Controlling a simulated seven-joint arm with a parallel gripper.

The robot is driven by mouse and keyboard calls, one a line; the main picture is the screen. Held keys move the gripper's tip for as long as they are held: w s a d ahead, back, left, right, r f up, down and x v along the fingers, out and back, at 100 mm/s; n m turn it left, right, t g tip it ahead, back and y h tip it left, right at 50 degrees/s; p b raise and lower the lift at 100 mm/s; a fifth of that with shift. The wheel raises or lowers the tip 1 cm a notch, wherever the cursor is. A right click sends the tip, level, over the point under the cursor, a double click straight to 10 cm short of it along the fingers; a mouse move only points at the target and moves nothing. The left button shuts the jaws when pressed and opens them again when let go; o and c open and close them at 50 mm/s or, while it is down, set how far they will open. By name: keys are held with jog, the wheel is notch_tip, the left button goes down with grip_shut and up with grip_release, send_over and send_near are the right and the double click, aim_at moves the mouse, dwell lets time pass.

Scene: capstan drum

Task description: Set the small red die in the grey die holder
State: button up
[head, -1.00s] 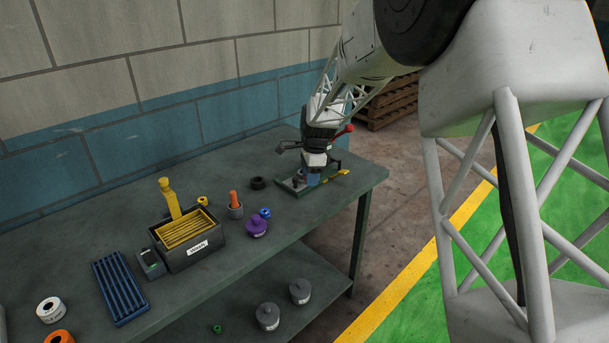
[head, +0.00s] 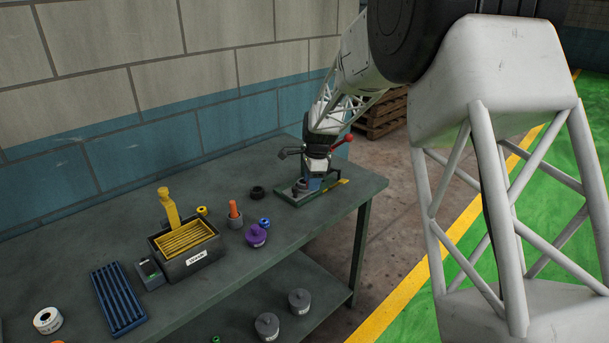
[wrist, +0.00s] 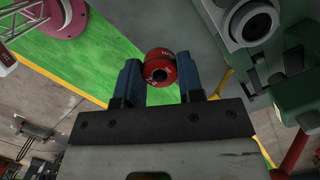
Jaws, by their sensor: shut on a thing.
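The small red die (wrist: 160,68), a short ring with a dark central hole, sits between the two blue fingers of my gripper (wrist: 159,72) in the wrist view. The fingers are shut on its sides. The grey die holder (wrist: 250,22), a round cup with a dark opening, is up and right of the die, apart from it. In the head view, my gripper (head: 315,177) is over the green press at the table's far right end, and the holder (head: 301,187) appears just left of it. The die cannot be made out there.
The green press base (head: 318,194) has a red-knobbed lever (head: 341,141) close to my wrist. A black ring (head: 257,192), purple lidded pot (head: 255,235), orange-topped piece (head: 234,210) and dark box with yellow slats (head: 190,258) stand to the left on the table (head: 215,285).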

jog(key=w+a, duration=0.1)
jog(key=w, duration=0.7)
jog(key=w+a+f, duration=0.1)
jog(key=w, duration=0.3)
jog(key=shift+w+a+f, duration=0.1)
jog(key=shift+a, duration=0.2)
jog(key=shift+f, duration=1.75)
jog(key=shift+f, duration=0.65)
jog(key=o, duration=1)
jog(key=shift+f, duration=0.1)
jog(key=shift+c, duration=0.2)
notch_tip(320, 180, up, 13)
jog(key=d, duration=0.1)
jog(key=shift+w+d+r, duration=0.15)
jog(key=shift+d+r, duration=0.05)
